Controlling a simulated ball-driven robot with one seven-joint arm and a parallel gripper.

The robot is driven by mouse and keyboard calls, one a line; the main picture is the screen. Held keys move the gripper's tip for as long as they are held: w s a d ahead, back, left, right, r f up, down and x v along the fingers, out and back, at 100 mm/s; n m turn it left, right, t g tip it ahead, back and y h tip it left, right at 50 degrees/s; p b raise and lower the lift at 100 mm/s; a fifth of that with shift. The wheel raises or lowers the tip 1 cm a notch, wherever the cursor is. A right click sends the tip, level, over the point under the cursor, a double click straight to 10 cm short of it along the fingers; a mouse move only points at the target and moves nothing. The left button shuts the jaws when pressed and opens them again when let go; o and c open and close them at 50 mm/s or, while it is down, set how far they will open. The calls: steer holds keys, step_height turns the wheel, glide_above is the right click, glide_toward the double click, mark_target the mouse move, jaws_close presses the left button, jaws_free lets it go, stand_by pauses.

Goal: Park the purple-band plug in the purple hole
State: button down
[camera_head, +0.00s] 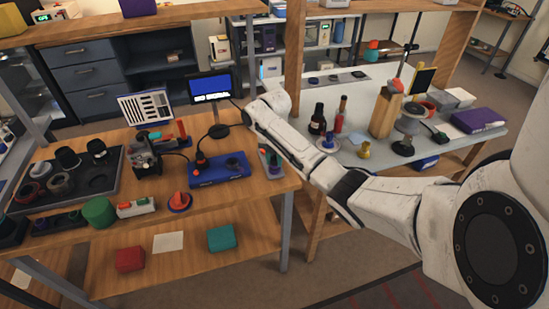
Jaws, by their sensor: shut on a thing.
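My white arm reaches from the right edge toward the back of the wooden bench, with its far end near the monitor. My gripper cannot be made out; it seems hidden behind the arm's far links. A small grey holder (264,164) at the bench's right end carries small dark and green pieces and a purple-coloured part (274,170). I cannot tell whether that purple is a plug's band or a hole's marking. No purple-band plug can be identified for certain.
A blue unit (222,178) with dark and red parts stands left of the grey holder. A monitor (210,90) stands behind it. A dark tray (104,183) of lens parts lies at left. The pale table (470,152) at right holds bottles and a purple box (478,120).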

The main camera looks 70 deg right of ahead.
steer(key=c, duration=0.8)
jaws_free()
step_height(320, 180, up, 11)
steer(key=shift+f+p, duration=0.1)
steer(key=shift+p, duration=0.3)
